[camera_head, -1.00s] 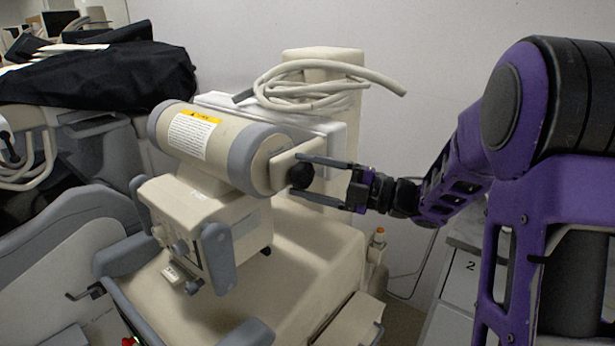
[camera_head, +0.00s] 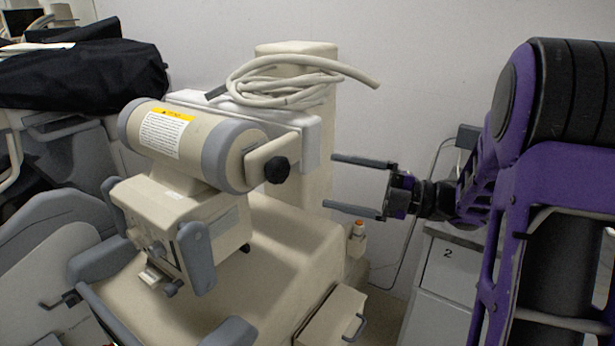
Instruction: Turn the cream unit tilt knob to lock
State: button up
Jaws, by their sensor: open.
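The cream unit (camera_head: 190,215) stands left of centre, with a cream and grey cylinder head carrying a yellow-topped label. The black tilt knob (camera_head: 277,170) sits on a cream bracket at the right end of the cylinder. My gripper (camera_head: 328,181) is open and empty. Its two fingers point left, one above the other, to the right of the knob. A visible gap separates the fingertips from the knob. The knob is in full view, but no lock marking can be read on it.
A dark cover (camera_head: 80,75) drapes the cart at the upper left. A grey drawer cabinet (camera_head: 452,268) stands at the right, below my arm. Bare wall is behind my gripper.

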jog(key=v, duration=0.6)
jog(key=shift+s+d, duration=0.1)
jog(key=shift+d, duration=0.15)
